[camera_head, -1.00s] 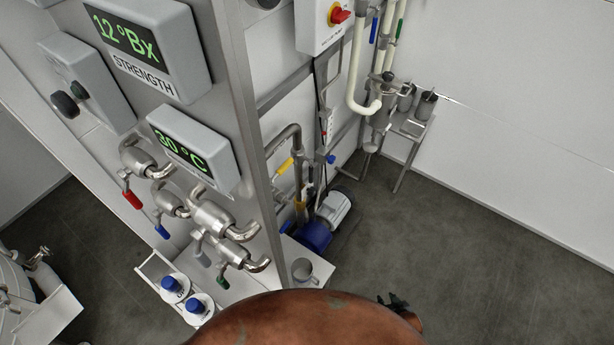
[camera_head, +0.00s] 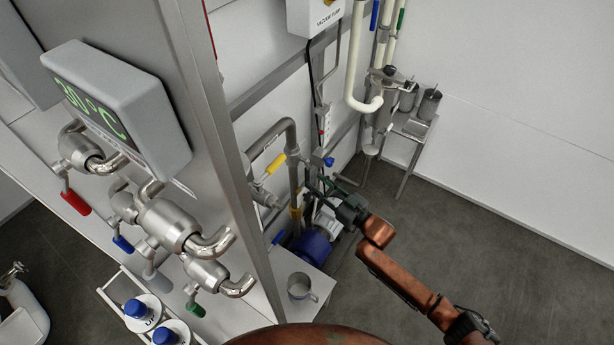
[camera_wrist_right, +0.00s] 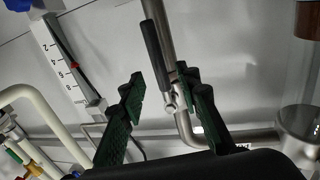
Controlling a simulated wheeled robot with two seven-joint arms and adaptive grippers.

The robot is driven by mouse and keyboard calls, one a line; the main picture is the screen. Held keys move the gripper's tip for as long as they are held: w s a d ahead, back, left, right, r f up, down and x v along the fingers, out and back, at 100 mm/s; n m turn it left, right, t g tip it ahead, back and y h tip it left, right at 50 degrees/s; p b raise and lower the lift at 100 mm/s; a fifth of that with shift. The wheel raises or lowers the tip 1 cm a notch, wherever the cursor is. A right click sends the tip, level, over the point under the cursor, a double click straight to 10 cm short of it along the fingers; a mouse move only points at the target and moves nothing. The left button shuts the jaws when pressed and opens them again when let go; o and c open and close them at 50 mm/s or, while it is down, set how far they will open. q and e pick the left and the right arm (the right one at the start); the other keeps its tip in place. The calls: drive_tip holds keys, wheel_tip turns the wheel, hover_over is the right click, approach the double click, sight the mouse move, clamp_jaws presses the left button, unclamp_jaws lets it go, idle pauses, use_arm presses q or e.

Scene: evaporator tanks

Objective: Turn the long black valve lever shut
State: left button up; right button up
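The long black lever (camera_wrist_right: 152,50) shows in the right wrist view, lying nearly along a steel pipe with its lower end at a small metal valve fitting (camera_wrist_right: 171,102). My right gripper (camera_wrist_right: 160,78) is open, and the lever's lower part shows between its two dark green fingers. I cannot tell how far the fingers are from the lever, and nothing is seen held. In the head view my right gripper (camera_head: 322,186) reaches in front of the pipework beside the panel. I cannot make out the lever clearly there. My left gripper is not in view.
A white scale (camera_wrist_right: 68,62) with a red pointer is on the wall. A yellow-handled valve (camera_head: 275,164), a blue pump (camera_head: 312,247) and a metal cup (camera_head: 300,287) are close to my right arm. The steel panel (camera_head: 205,100) stands left. Floor at right is clear.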

sight(307, 175)
drive_tip(key=b+x, duration=0.1)
drive_tip(key=x, duration=0.4)
drive_tip(key=shift+w+a+f, duration=0.15)
drive_tip(key=shift+w, duration=0.05)
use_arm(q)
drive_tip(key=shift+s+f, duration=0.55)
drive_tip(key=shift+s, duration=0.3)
use_arm(e)
drive_tip(key=shift+c, duration=0.4)
clamp_jaws()
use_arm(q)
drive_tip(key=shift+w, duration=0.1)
